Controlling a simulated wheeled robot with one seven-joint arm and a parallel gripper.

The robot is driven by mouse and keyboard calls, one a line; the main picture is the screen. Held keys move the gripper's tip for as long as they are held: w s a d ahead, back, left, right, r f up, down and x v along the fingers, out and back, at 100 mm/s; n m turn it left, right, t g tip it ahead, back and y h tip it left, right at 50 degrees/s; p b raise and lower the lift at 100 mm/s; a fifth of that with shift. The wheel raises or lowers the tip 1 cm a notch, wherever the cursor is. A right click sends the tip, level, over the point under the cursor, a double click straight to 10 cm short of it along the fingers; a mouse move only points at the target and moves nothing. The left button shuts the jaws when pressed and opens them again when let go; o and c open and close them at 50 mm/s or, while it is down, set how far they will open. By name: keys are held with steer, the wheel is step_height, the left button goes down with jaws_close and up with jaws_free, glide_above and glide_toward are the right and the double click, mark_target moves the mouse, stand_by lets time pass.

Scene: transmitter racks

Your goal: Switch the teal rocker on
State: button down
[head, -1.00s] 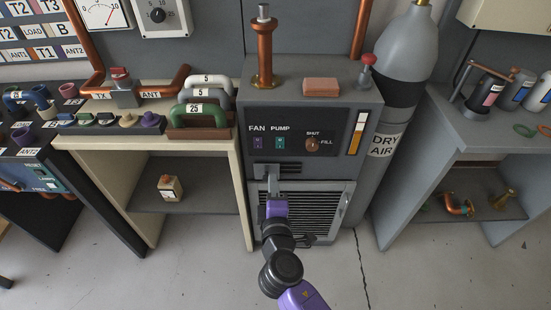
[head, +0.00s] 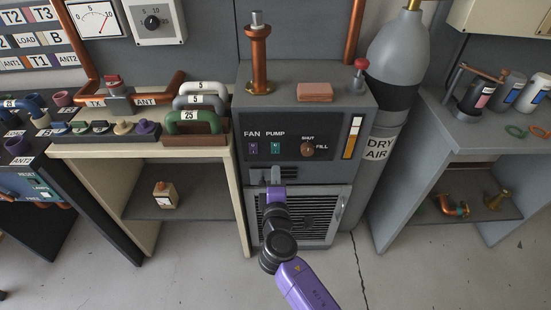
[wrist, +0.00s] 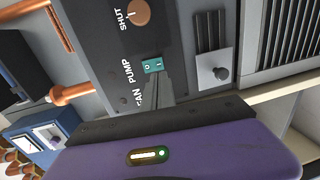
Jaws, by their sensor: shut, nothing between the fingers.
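The teal rocker (head: 276,148) sits under the PUMP label on the dark panel of the grey dry-air cabinet. A purple rocker (head: 253,148) is beside it, under FAN. In the wrist view the teal rocker (wrist: 153,66) shows a small mark on each half; its tilt is hard to tell. My gripper (head: 276,170) is shut and empty, just below the teal rocker in the head view. In the wrist view my gripper's fingertips (wrist: 155,80) reach close to the teal rocker's edge; I cannot tell whether they touch. The purple rocker is hidden in the wrist view.
The SHUT/FILL knob (head: 307,149) is right of the rockers. A louvred grille (head: 318,215) lies below the panel. A copper post (head: 259,60) and a red-topped knob (head: 360,66) stand on the cabinet top. A grey gas cylinder (head: 392,90) stands at right.

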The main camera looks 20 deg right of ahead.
mark_target(275, 152)
steer(key=x, duration=0.7)
steer(key=shift+w, duration=0.25)
steer(key=shift+b, duration=0.3)
